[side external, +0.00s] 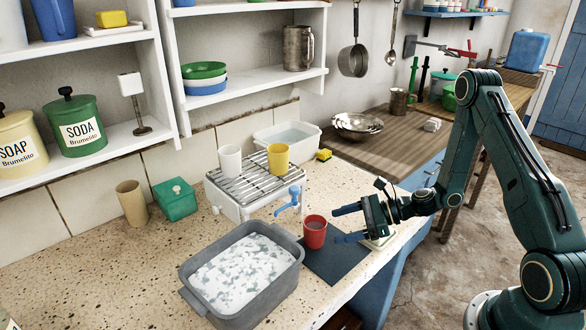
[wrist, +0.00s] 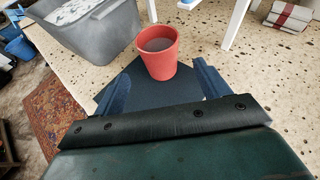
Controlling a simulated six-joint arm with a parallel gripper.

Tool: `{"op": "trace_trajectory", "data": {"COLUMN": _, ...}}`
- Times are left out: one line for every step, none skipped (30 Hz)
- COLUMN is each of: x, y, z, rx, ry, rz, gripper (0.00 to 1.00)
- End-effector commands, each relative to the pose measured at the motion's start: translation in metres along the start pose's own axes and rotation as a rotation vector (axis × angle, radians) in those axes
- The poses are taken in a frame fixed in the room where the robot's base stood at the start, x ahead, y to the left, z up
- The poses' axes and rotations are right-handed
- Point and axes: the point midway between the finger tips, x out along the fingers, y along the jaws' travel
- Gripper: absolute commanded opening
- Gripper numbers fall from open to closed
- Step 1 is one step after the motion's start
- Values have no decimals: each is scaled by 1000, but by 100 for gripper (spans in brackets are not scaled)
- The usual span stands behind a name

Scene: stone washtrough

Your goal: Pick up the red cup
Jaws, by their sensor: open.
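The red cup (side external: 315,232) stands upright on a dark blue mat (side external: 338,262) near the counter's front edge, with something greyish inside. It also shows in the wrist view (wrist: 158,55), ahead of my gripper and roughly centred between the fingers. My gripper (side external: 342,224) is open, to the right of the cup in the side view, its two blue fingers pointing at the cup. In the wrist view the fingers (wrist: 163,80) are spread on either side of the near space, and nothing is held between them.
A grey basin (side external: 190,296) of sudsy water stands left of the cup.

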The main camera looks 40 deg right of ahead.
Motion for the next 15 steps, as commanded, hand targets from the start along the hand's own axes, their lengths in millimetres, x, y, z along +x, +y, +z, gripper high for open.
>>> {"op": "trace_trajectory", "data": {"x": 8, "y": 2, "z": 0, "rx": -1, "ry": -1, "rz": 5, "gripper": 75}}
{"op": "trace_trajectory", "data": {"x": 12, "y": 2, "z": 0, "rx": 0, "ry": 0, "rz": 5, "gripper": 75}}
{"op": "trace_trajectory", "data": {"x": 16, "y": 2, "z": 0, "rx": 0, "ry": 0, "rz": 4, "gripper": 75}}
{"op": "trace_trajectory", "data": {"x": 20, "y": 1, "z": 0, "rx": -1, "ry": 0, "rz": 5, "gripper": 75}}
{"op": "trace_trajectory", "data": {"x": 23, "y": 1, "z": 0, "rx": -1, "ry": 0, "rz": 4, "gripper": 75}}
{"op": "trace_trajectory", "data": {"x": 28, "y": 1, "z": 0, "rx": -1, "ry": 0, "rz": 3, "gripper": 75}}
{"op": "trace_trajectory", "data": {"x": 30, "y": 1, "z": 0, "rx": -1, "ry": 0, "rz": 4, "gripper": 75}}
{"op": "trace_trajectory", "data": {"x": 33, "y": 1, "z": 0, "rx": 0, "ry": 0, "rz": 3, "gripper": 75}}
{"op": "trace_trajectory", "data": {"x": 35, "y": 1, "z": 0, "rx": 0, "ry": 0, "rz": 2, "gripper": 75}}
{"op": "trace_trajectory", "data": {"x": 37, "y": 1, "z": 0, "rx": 1, "ry": 0, "rz": 2, "gripper": 75}}
{"op": "trace_trajectory", "data": {"x": 38, "y": 1, "z": 0, "rx": 1, "ry": 0, "rz": 2, "gripper": 75}}
{"op": "trace_trajectory", "data": {"x": 40, "y": 1, "z": 0, "rx": 1, "ry": 0, "rz": 2, "gripper": 75}}
{"op": "trace_trajectory", "data": {"x": 40, "y": 1, "z": 0, "rx": 1, "ry": 0, "rz": 1, "gripper": 75}}
{"op": "trace_trajectory", "data": {"x": 40, "y": 1, "z": 0, "rx": 1, "ry": 0, "rz": 1, "gripper": 75}}
{"op": "trace_trajectory", "data": {"x": 41, "y": 1, "z": 0, "rx": 1, "ry": 0, "rz": 1, "gripper": 75}}
